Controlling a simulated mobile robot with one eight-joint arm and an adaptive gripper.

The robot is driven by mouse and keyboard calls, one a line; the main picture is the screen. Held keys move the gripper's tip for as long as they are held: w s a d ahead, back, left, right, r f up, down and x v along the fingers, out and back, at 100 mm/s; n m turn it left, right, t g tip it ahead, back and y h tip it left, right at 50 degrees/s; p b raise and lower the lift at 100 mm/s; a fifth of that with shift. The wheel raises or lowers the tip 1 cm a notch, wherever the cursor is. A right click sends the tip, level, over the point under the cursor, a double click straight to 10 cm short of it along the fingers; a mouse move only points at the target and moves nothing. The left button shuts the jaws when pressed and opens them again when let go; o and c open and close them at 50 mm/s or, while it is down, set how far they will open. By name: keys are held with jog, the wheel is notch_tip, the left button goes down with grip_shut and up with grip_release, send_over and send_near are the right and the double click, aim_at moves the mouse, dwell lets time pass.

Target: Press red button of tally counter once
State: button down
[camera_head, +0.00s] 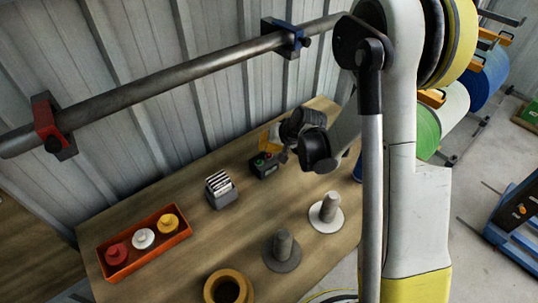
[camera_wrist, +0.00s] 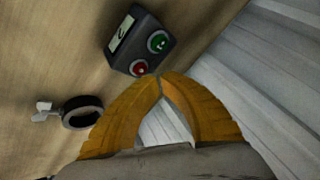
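The tally counter is a small dark box (camera_head: 264,166) on the wooden table, near the wall side. In the wrist view the tally counter (camera_wrist: 126,48) shows a pale display, a green button (camera_wrist: 158,42) and a red button (camera_wrist: 139,68). My gripper (camera_wrist: 160,78) has orange fingers with their tips together and nothing between them. The tips appear just beside the red button in the wrist view; whether they touch the counter cannot be told. In the head view my gripper's orange part (camera_head: 272,136) is just behind and above the counter, partly hidden by my wrist.
A dark ring with a pale wing handle (camera_wrist: 83,112) lies near the counter. A grey holder with cards (camera_head: 221,190) and an orange tray (camera_head: 147,246) of knobs stand to the left. Two spindles (camera_head: 282,250) (camera_head: 326,213) and a yellow ring (camera_head: 229,286) occupy the front. A pipe (camera_head: 190,72) runs above.

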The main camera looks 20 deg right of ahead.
jog(key=shift+f, duration=0.1)
dwell(0.3)
jog(key=shift+f+b, duration=0.4)
jog(key=shift+b, duration=0.15)
jog(key=shift+f+b, duration=0.4)
jog(key=shift+b, duration=0.05)
dwell(0.4)
jog(key=shift+r, duration=0.2)
jog(key=shift+r+p, duration=0.5)
jog(key=shift+r, duration=0.2)
jog(key=shift+r+p, duration=1.65)
jog(key=shift+r, duration=0.85)
